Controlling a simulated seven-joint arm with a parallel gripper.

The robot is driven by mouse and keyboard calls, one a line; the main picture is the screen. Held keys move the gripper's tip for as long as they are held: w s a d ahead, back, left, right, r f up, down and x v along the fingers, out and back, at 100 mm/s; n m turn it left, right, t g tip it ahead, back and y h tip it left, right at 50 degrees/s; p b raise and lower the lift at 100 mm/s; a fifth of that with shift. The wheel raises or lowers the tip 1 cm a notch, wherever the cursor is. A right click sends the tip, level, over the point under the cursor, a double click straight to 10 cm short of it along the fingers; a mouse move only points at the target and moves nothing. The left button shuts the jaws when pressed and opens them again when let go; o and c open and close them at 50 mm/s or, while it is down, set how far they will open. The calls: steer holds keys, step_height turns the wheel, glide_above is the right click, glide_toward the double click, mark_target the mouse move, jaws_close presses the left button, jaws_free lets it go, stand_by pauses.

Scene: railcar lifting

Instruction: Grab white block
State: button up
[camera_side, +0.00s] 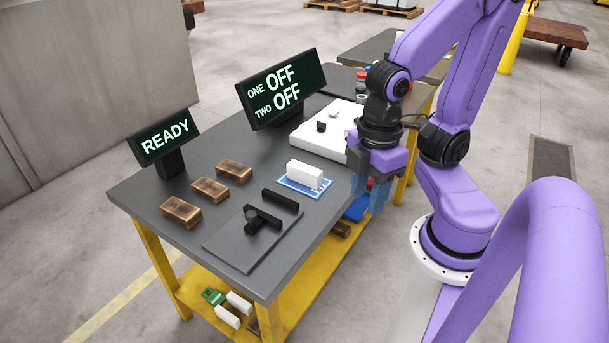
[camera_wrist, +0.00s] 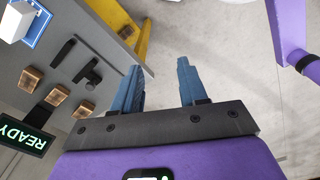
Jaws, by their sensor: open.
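A white block (camera_side: 304,174) stands on a small blue-and-white mat (camera_side: 291,186) near the table's right edge in the side view. In the wrist view the white block (camera_wrist: 17,22) is at the top left corner, partly cut off by the frame. My gripper (camera_side: 368,197) points down to the right of the block, past the table edge. In the wrist view my gripper's two blue fingers (camera_wrist: 162,85) are apart with nothing between them, over the floor.
The grey table (camera_side: 225,160) holds several brown blocks (camera_side: 210,189), a black plate (camera_side: 230,240) with black bars, a white panel (camera_side: 318,135), a READY display (camera_side: 165,137) and an ONE/TWO OFF display (camera_side: 280,89). The yellow lower shelf (camera_side: 290,285) holds more white blocks (camera_side: 228,316).

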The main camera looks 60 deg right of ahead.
stand_by(0.4)
steer(key=o, duration=0.5)
steer(key=shift+c, duration=0.2)
